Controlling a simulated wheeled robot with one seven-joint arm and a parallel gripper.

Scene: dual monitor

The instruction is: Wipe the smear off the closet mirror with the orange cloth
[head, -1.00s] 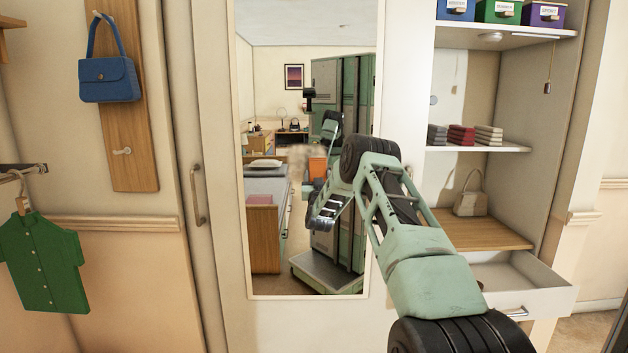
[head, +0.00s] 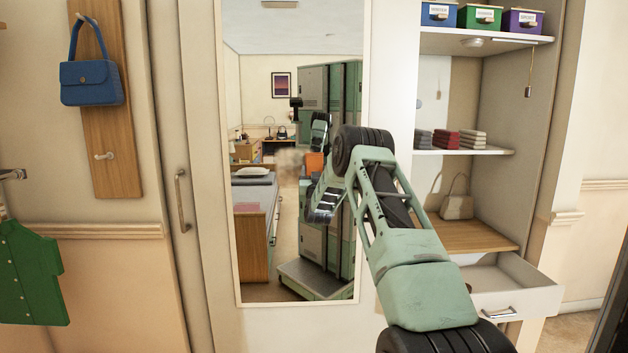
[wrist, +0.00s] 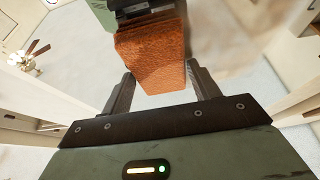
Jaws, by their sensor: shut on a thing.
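The tall closet mirror (head: 262,110) stands left of my arm in the head view. A blurry pale brown smear (head: 290,160) is on it at mid height. It also shows as a brownish blur at the upper right in the wrist view (wrist: 228,30). My gripper (wrist: 160,74) is shut on the orange cloth (wrist: 155,50), which sits between its two fingers. The smear lies to the right of the cloth there. In the head view a small orange patch (head: 315,163) shows just right of the smear; my arm hides most of the gripper. I cannot tell whether the cloth touches the glass.
An open drawer (head: 505,285) juts out at the lower right. Above it are shelves with a beige handbag (head: 456,198), folded cloths (head: 447,139) and boxes (head: 480,17). A door handle (head: 182,200), a blue handbag (head: 91,80) and a green shirt (head: 30,275) are at the left.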

